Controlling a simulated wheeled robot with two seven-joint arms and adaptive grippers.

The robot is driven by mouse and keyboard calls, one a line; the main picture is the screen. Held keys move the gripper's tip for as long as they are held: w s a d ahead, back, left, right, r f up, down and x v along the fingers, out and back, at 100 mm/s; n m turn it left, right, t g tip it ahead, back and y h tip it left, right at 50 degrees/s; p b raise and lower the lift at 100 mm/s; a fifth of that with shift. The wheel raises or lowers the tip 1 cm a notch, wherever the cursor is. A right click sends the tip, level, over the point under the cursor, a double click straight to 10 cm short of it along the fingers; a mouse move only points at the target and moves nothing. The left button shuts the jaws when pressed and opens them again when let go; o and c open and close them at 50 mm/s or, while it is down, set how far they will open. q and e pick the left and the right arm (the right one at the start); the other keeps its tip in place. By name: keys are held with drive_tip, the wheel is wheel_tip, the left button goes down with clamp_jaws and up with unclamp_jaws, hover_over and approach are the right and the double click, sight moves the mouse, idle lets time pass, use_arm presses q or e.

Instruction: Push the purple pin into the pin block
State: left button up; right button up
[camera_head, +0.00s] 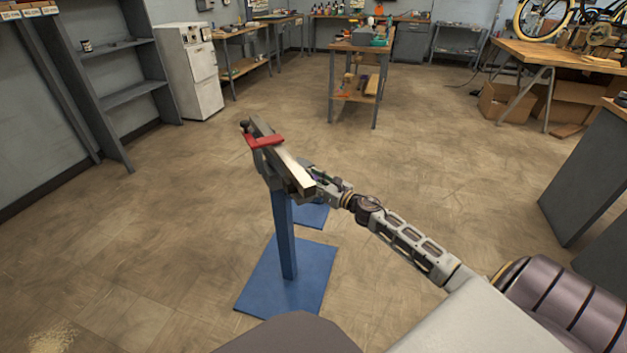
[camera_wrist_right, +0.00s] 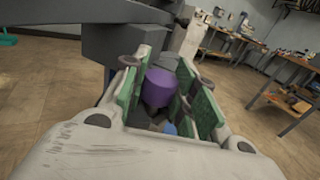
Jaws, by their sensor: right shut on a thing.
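The purple pin (camera_wrist_right: 160,88) shows in the right wrist view between the green-padded fingers of my right gripper (camera_wrist_right: 165,97). The gripper is shut on it. In the head view my right gripper (camera_head: 322,182) is at the right side of a grey metal fixture (camera_head: 290,168) with a red clamp (camera_head: 265,140), on a blue stand (camera_head: 284,235). The pin is hidden in the head view. The pin block cannot be told apart from the other grey parts of the fixture, and how far the pin is in it cannot be seen. My left gripper is not in view.
The stand's blue base plate (camera_head: 262,285) rests on the floor, which is clear around it. A grey cabinet (camera_head: 590,180) stands at the right. A wooden workbench (camera_head: 545,55) and a small bench (camera_head: 362,48) stand farther back.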

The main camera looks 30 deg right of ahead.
drive_tip(key=shift+f, duration=0.1)
drive_tip(key=o, duration=1.1)
drive_tip(key=shift+f, duration=0.1)
drive_tip(key=shift+c, duration=0.2)
drive_tip(key=shift+o, duration=0.2)
drive_tip(key=shift+s+a+f, duration=0.1)
drive_tip(key=shift+s+f, duration=0.05)
drive_tip(key=shift+s, duration=0.1)
drive_tip(key=shift+v, duration=1.3)
drive_tip(key=v, duration=0.9)
drive_tip(key=shift+r, duration=0.25)
